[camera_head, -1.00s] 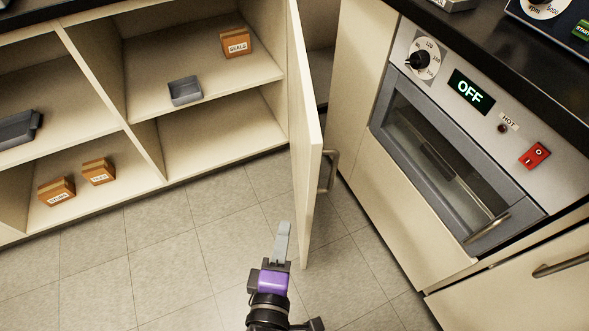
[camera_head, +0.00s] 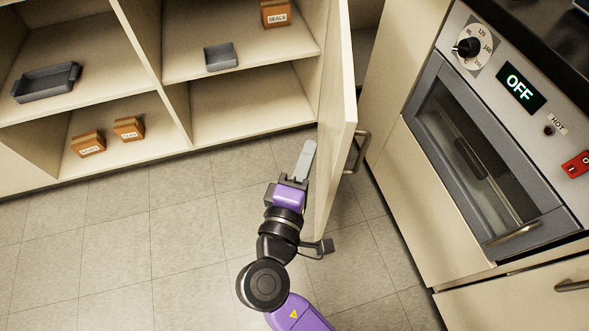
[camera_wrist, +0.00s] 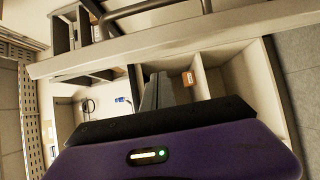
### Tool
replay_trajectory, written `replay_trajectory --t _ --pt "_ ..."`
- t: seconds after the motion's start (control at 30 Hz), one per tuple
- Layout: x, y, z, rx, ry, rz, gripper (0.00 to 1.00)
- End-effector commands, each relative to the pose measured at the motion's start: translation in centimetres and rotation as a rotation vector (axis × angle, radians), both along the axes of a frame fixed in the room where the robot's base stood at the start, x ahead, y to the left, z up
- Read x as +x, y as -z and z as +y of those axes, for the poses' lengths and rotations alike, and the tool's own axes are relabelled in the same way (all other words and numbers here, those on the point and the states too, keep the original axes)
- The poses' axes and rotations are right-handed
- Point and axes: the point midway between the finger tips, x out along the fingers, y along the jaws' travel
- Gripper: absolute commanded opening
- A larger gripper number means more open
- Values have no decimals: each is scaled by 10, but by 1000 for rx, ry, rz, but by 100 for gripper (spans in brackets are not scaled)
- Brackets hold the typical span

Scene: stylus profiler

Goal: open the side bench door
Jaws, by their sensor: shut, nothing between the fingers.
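The side bench door (camera_head: 338,120) is a cream panel that stands ajar, swung out from the shelf unit and seen nearly edge-on in the head view. Its grey bar handle (camera_head: 358,152) is on the right face. My gripper (camera_head: 307,148) is shut and empty, on the left, inner side of the door, its fingers pointing toward the shelves. In the head view I cannot tell whether the fingers touch the panel. In the wrist view the fingers (camera_wrist: 160,92) show dark beyond the purple housing, and the pale door edge (camera_wrist: 190,36) runs across above them.
Open shelves (camera_head: 250,105) at the back left hold small cartons (camera_head: 128,128) and grey trays (camera_head: 222,56). An oven (camera_head: 480,150) with an OFF display stands close right of the door. Tiled floor (camera_head: 130,240) at the left and front is clear.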

Motion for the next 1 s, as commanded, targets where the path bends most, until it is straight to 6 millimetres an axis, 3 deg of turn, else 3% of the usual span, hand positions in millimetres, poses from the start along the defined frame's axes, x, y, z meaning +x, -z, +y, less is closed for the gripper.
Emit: replay_trajectory --t 0.2,0.67,1.0 --pt "-2 1 -22 -1 0 1 0" --pt "-3 0 -27 -1 -2 0 0" --pt "-4 0 -68 -3 -66 4 0"
